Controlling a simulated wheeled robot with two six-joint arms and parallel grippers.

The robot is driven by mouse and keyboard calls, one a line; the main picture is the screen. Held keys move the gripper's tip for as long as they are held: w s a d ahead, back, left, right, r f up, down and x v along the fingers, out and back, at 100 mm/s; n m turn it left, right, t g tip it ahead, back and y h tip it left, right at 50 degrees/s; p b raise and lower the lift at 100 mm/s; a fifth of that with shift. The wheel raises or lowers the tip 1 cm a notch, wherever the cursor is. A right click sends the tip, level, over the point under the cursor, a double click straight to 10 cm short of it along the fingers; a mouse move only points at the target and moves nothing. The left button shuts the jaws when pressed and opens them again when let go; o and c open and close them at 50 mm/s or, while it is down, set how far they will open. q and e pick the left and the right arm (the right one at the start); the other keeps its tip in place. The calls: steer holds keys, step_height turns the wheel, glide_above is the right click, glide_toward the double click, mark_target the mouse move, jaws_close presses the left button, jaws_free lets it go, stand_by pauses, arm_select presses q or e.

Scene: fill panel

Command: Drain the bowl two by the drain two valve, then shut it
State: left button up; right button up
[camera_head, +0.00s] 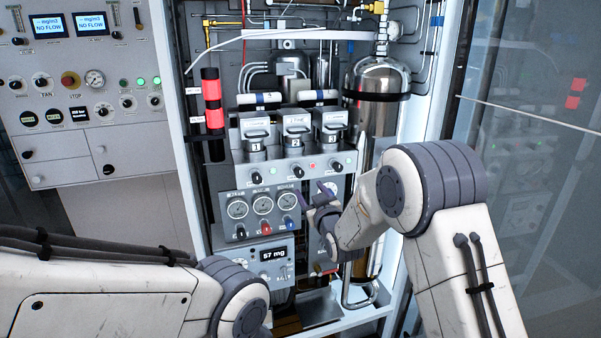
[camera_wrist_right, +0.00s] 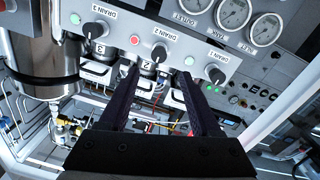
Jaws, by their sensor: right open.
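The drain two valve is a black knob (camera_head: 298,172) in the middle of a row of three on a grey panel. In the right wrist view the knob (camera_wrist_right: 159,52), labelled DRAIN 2, lies just beyond my fingertips. A red light (camera_wrist_right: 134,40) shows beside it. Bowl two (camera_head: 295,147), marked 2, sits above the knob in the head view; its lower part (camera_wrist_right: 147,68) shows between my fingers in the wrist view. My right gripper (camera_head: 322,193) is open and empty, below the knob row and touching no knob. My left gripper is out of view; only its arm shows.
The drain 1 knob (camera_wrist_right: 217,75) and drain 3 knob (camera_wrist_right: 97,30) flank drain two, each with a green light. Round gauges (camera_head: 263,204) sit below the knobs, above a display (camera_head: 272,254) reading 57 mg. A steel cylinder (camera_head: 378,110) stands at the right.

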mark_target(300, 174)
steer(key=p+x, duration=0.1)
steer(key=x, duration=0.3)
steer(key=p+x, duration=0.2)
steer(key=x, duration=0.3)
steer(key=shift+w+r+p, duration=0.1)
steer(key=shift+r+p, duration=0.15)
steer(key=shift+p, duration=0.05)
steer(key=shift+w+a, duration=0.2)
steer(key=shift+w, duration=0.35)
jaws_close()
steer(key=shift+f, duration=0.1)
